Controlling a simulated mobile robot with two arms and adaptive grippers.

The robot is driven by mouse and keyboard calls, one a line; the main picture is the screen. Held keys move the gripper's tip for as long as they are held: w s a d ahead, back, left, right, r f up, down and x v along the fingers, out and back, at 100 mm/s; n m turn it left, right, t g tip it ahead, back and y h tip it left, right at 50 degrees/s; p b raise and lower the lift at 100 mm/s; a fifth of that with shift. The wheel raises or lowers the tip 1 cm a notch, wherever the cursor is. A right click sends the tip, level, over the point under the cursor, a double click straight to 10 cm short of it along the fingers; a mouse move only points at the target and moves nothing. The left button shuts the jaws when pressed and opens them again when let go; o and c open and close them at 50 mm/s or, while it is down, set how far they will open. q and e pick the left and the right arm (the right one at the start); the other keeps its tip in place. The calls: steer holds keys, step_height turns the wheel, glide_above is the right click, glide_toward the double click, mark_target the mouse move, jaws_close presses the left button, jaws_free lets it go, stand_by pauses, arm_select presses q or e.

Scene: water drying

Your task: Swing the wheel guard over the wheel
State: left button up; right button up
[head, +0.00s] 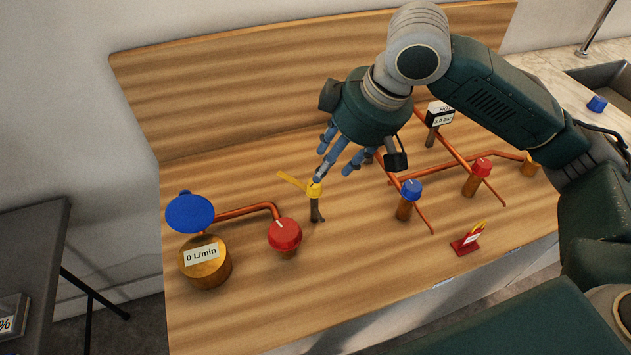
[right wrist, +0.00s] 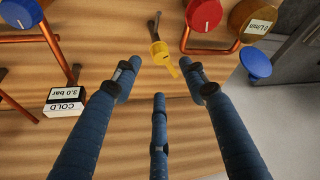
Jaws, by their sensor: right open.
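A yellow piece with a flat arm (head: 314,189) sits on a short dark post in the head view, its arm pointing up and left. I cannot tell for sure whether it is the wheel guard. A red round knob (head: 285,234), possibly the wheel, stands to its left on a copper pipe. My right gripper (head: 328,164) is open, with its fingers at the yellow piece; contact is unclear. In the right wrist view the yellow piece (right wrist: 161,52) lies just beyond the open, empty fingers (right wrist: 160,80), and the red knob (right wrist: 204,14) is beyond it. My left gripper is not in view.
A brass meter (head: 206,268) with a raised blue lid (head: 190,213) is at the left. A blue knob (head: 411,190), another red knob (head: 480,168) and copper pipes are right of the gripper. A small red stand (head: 467,240) is near the front.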

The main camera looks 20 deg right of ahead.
steer(key=x, duration=0.8)
steer(key=shift+a+f, duration=0.15)
steer(key=shift+f, duration=0.25)
jaws_close()
